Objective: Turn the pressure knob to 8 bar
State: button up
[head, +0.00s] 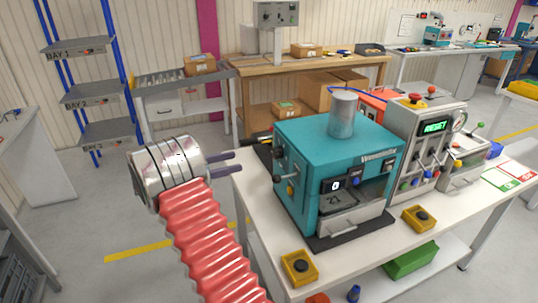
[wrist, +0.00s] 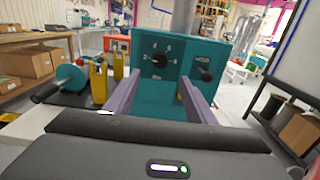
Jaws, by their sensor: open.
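The teal machine (head: 330,145) stands on the white bench. Its side panel (wrist: 190,60) faces the wrist camera. On that panel a round black knob (wrist: 160,60) sits inside a ring of small white marks and numbers. Its pointer setting is too small to read. My gripper (wrist: 158,90) is open and empty, with one finger on each side below the knob and the knob seen between them, apparently apart from it. In the head view my gripper (head: 238,175) points at the machine's left side, where this knob is hard to make out.
A second black knob (wrist: 207,75) is right of the dial. A teal spool (wrist: 70,78) and yellow posts (wrist: 98,82) stand to the left. The head view shows a grey control unit (head: 430,140) and yellow button boxes (head: 299,267) on the bench (head: 375,255).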

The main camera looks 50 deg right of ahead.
aim_at(273, 153)
jog(key=shift+d, duration=0.1)
jog(key=x, duration=1.3)
jog(key=shift+s+d, duration=0.2)
jog(key=shift+d, duration=0.05)
jog(key=c, duration=1)
